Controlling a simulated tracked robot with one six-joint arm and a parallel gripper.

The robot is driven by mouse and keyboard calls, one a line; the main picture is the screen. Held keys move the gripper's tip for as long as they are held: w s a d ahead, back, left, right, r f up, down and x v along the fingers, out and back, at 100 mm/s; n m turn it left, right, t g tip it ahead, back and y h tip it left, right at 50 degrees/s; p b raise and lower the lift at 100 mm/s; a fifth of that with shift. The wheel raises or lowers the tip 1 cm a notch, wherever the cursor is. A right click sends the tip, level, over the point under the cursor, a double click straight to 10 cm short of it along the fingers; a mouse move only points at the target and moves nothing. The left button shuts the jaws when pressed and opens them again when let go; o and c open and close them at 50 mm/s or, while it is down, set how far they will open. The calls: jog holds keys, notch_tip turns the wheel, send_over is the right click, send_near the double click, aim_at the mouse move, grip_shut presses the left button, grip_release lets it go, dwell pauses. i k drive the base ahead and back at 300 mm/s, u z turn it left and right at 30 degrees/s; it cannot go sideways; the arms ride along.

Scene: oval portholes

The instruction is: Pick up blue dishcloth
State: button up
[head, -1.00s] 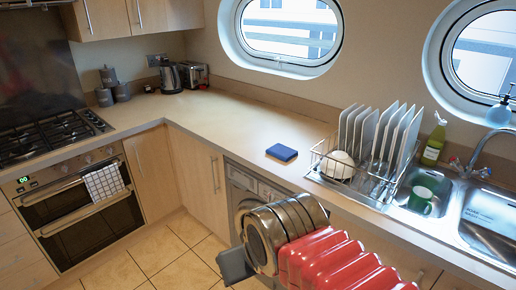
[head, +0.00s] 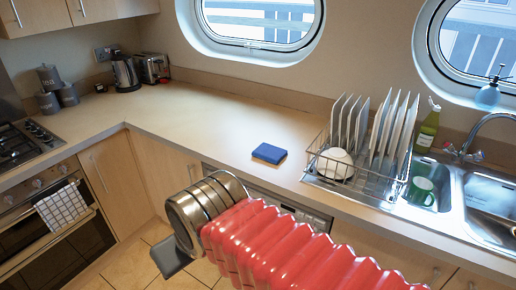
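The blue dishcloth (head: 269,153) is a small folded block lying flat on the beige worktop (head: 215,125), left of the dish rack. My arm, with a red ribbed sleeve and metal rings, reaches in from the lower right. The end of my gripper (head: 172,257) shows as a dark grey flat piece below the rings, in front of the counter and lower than its top. It is apart from the dishcloth. The rings hide most of the gripper, so its fingers cannot be made out.
A wire dish rack (head: 355,165) with upright plates and a white bowl stands right of the dishcloth. The sink (head: 485,205) with a green mug (head: 421,191) is further right. A kettle (head: 126,72) and toaster (head: 153,68) stand at the back left. Worktop around the dishcloth is clear.

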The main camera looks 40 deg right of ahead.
aim_at(274, 155)
jog(key=z, duration=0.3)
jog(key=i, duration=0.95)
jog(key=z, duration=0.5)
